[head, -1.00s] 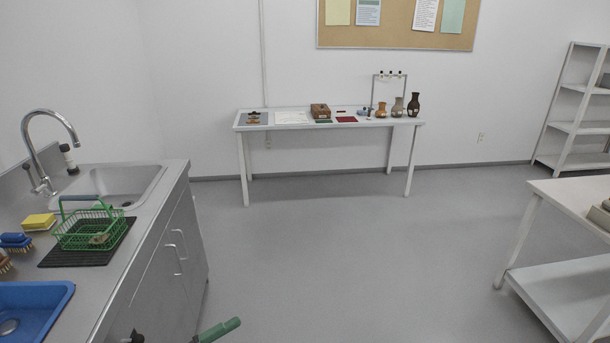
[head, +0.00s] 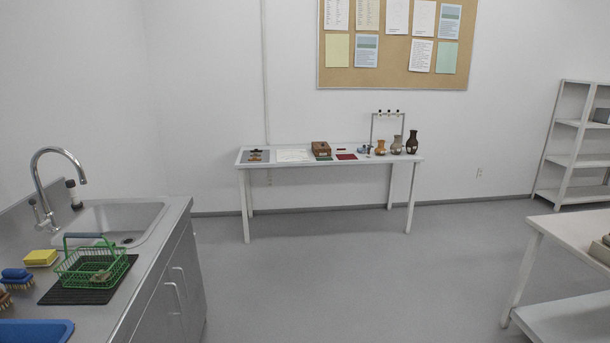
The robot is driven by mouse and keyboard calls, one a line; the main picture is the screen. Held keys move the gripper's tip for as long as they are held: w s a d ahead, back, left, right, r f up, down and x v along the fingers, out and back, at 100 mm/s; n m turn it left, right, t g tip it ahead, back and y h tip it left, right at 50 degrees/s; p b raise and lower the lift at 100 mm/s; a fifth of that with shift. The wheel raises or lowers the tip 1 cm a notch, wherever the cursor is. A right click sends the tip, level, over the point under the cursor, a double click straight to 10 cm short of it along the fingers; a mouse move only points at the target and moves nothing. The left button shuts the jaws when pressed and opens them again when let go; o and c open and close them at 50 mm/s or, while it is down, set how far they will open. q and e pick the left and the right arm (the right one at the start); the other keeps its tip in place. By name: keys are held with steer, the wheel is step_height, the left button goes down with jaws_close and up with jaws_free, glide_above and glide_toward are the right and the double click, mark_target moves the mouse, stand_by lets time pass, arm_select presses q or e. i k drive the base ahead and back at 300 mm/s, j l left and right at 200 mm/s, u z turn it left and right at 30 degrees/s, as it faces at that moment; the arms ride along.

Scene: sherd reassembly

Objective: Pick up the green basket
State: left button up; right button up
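The green basket (head: 75,272) is a wire basket with a raised handle (head: 88,237). It stands on a dark ribbed mat (head: 62,295) on the counter at the left, in front of the sink. Something small and brownish lies inside it, too small to tell exactly. Neither of my grippers shows in the head view now.
The sink (head: 140,218) with a tall curved faucet (head: 45,180) is behind the basket. A yellow sponge (head: 41,257), blue brushes (head: 16,277) and a blue tub (head: 38,332) are near it. A white table (head: 432,160) stands at the far wall. The floor between is clear.

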mark_target(105, 245)
steer(key=u, duration=1.3)
steer(key=i+l+u, duration=0.2)
steer(key=i+l, duration=0.95)
steer(key=l, duration=0.1)
